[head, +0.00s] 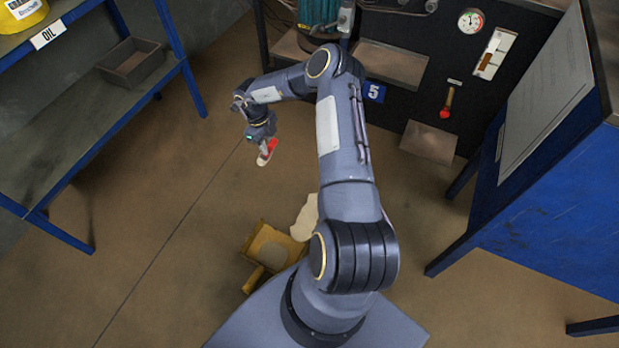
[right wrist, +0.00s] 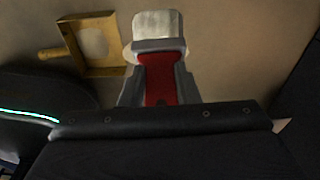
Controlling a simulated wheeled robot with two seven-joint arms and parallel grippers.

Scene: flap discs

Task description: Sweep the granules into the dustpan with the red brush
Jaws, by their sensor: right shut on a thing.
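My right gripper (head: 264,147) is shut on the red brush (head: 266,156), held above the floor with its pale bristles pointing down. In the right wrist view the brush's red body (right wrist: 158,82) sits between the fingers, its pale bristles (right wrist: 158,26) beyond the tips. The yellow dustpan (head: 255,240) lies on the floor nearer my base, partly hidden by my arm. A pale granule patch (head: 306,215) lies on the floor beside the pan's mouth, partly hidden by my arm. Another pale patch (right wrist: 92,44) shows inside the pan. My left gripper is not in view.
A blue shelf (head: 60,155) with a brown tray (head: 130,62) and a yellow container (head: 22,14) stands at left. A dark panel with a gauge (head: 470,21) is at the back. A blue bench (head: 550,200) stands at right. Floor left of the dustpan is clear.

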